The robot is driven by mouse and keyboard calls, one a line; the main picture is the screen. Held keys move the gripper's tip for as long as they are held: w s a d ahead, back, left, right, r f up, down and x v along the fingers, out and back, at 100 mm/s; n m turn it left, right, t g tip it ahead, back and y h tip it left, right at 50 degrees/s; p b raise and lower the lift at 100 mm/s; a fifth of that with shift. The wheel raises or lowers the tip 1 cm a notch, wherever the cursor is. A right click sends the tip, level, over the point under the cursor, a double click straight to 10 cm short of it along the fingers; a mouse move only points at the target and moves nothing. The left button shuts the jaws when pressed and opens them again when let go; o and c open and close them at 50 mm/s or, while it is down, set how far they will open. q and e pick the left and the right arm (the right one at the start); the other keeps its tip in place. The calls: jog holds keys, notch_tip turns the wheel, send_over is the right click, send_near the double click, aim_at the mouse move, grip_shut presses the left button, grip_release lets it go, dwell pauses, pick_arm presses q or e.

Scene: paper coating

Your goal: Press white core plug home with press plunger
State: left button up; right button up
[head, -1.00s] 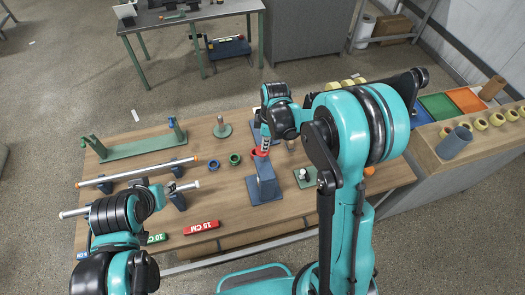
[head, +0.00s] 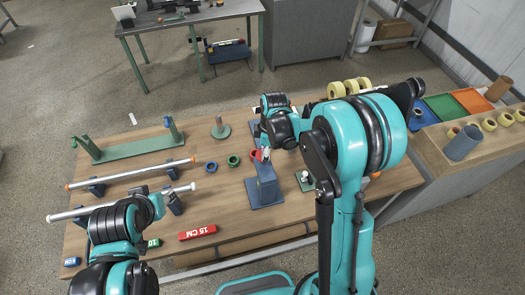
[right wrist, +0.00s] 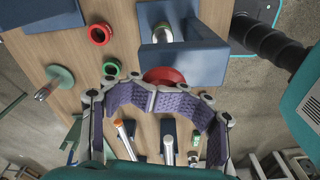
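The blue press stand (head: 265,187) stands near the middle of the bench and also shows in the right wrist view (right wrist: 195,62). A red round part, apparently the press plunger (right wrist: 163,74), is at the stand, just past my right fingertips. My right gripper (right wrist: 152,101) has its purple-padded fingers curved inward with the tips together. I see nothing between the pads; contact with the red part is unclear. The white core plug is not clearly visible at the stand. My left gripper is low over the bench's left side, by the rods, its fingers unclear.
A green plate with a pale post (head: 304,177) is right of the stand. A green ring (head: 233,160) and a blue ring (head: 211,167) lie to its left. Silver rods (head: 130,174) rest on supports. A red 15 CM block (head: 197,232) is at the front edge.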

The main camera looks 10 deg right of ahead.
jog(key=shift+f, duration=0.1)
jog(key=shift+c, duration=0.3)
jog(key=shift+s+d+r, duration=0.1)
jog(key=shift+s+r, duration=0.15)
jog(key=shift+s, duration=0.1)
grip_shut()
jog(key=shift+d+r, duration=0.1)
jog(key=shift+d, duration=0.15)
jog(key=s+d+r, duration=0.1)
jog(key=d+r, duration=0.2)
jog(key=r, duration=1)
jog(key=shift+d, duration=0.3)
jog(key=shift+s, duration=0.1)
